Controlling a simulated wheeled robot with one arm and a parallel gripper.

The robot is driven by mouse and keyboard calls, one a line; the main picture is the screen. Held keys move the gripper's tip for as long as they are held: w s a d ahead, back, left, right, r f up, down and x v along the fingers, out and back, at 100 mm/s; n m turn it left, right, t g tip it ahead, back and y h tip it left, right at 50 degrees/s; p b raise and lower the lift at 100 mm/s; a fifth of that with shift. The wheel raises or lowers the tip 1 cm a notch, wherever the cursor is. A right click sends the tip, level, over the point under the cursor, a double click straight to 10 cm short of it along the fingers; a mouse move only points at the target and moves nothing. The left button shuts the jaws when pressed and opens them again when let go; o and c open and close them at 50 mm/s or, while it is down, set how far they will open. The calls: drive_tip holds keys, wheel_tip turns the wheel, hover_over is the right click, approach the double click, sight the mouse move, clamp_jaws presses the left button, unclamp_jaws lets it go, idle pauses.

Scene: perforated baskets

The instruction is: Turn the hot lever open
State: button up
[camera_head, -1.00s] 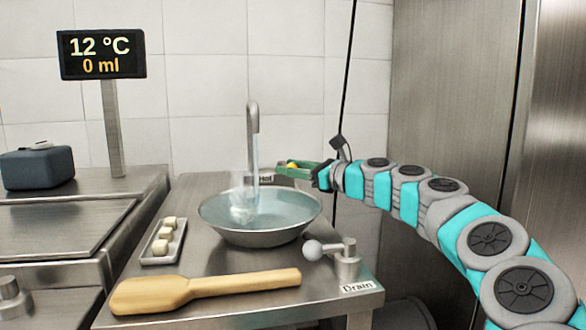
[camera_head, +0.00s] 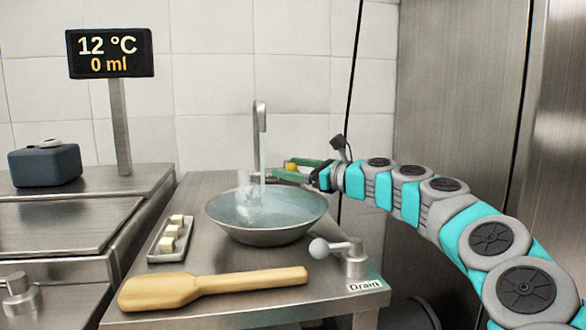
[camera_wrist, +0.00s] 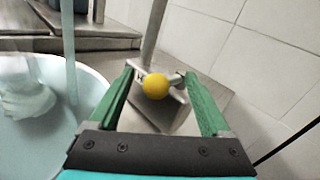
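The hot lever shows as a yellow ball knob (camera_wrist: 155,86) by the foot of the tap post in the wrist view. In the head view the knob (camera_head: 291,167) is partly covered by my gripper (camera_head: 292,172). My gripper (camera_wrist: 160,70) has its two green fingers apart, one on each side of the knob, with gaps visible on both sides. The tap (camera_head: 259,125) runs a thin stream into the round metal bowl (camera_head: 267,237), which holds water. The display (camera_head: 110,53) reads 12 °C and 0 ml.
A drain lever (camera_head: 352,262) with a pale knob stands at the front right of the counter. A wooden paddle (camera_head: 215,284) lies in front of the bowl. A small tray (camera_head: 153,257) with pale cubes is to the left. The tiled wall (camera_head: 215,80) is behind.

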drive_tip(key=shift+d, duration=0.2)
drive_tip(key=shift+d, duration=0.2)
drive_tip(key=v, duration=0.7)
drive_tip(key=shift+s, duration=0.2)
